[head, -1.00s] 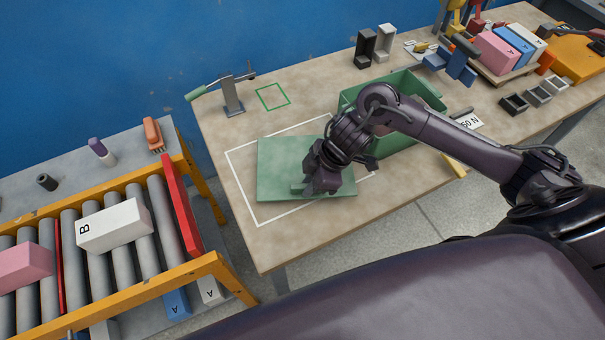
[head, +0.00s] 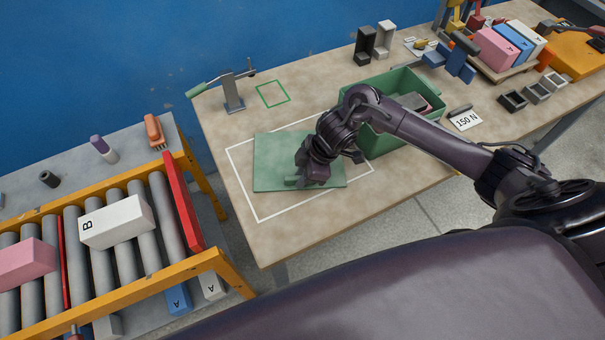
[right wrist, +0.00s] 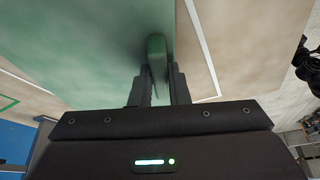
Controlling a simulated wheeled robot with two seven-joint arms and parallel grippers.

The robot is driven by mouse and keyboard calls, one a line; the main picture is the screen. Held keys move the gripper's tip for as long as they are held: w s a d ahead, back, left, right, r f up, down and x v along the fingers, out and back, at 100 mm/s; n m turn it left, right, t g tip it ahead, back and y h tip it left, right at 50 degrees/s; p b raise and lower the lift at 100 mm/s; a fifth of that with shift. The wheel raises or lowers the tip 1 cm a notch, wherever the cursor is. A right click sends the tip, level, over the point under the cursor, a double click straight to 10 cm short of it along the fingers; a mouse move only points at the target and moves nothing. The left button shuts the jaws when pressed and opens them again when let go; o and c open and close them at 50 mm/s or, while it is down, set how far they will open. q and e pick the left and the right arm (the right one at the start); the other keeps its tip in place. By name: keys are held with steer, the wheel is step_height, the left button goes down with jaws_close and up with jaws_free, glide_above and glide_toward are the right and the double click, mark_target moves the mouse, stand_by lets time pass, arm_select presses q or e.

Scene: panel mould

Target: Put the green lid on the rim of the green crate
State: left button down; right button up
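The green lid (head: 275,160) is a flat plate with a bar handle on top. It is over the white-outlined area of the table, left of the crate; I cannot tell whether it touches the table. My right gripper (head: 308,178) is at the lid's near right part. In the right wrist view, its fingers (right wrist: 159,88) are on both sides of the green handle (right wrist: 157,52), close against it. The green crate (head: 393,140) stands open to the right, partly hidden by my right arm, with a grey block (head: 413,101) inside. My left gripper is not in view.
A grey stand with a green-handled tool (head: 233,95) and a green square outline (head: 273,94) lie behind the lid. A 150 N card (head: 466,121) is right of the crate. A roller conveyor (head: 120,255) with boxes is at left.

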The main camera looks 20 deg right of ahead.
steer(key=o, duration=0.4)
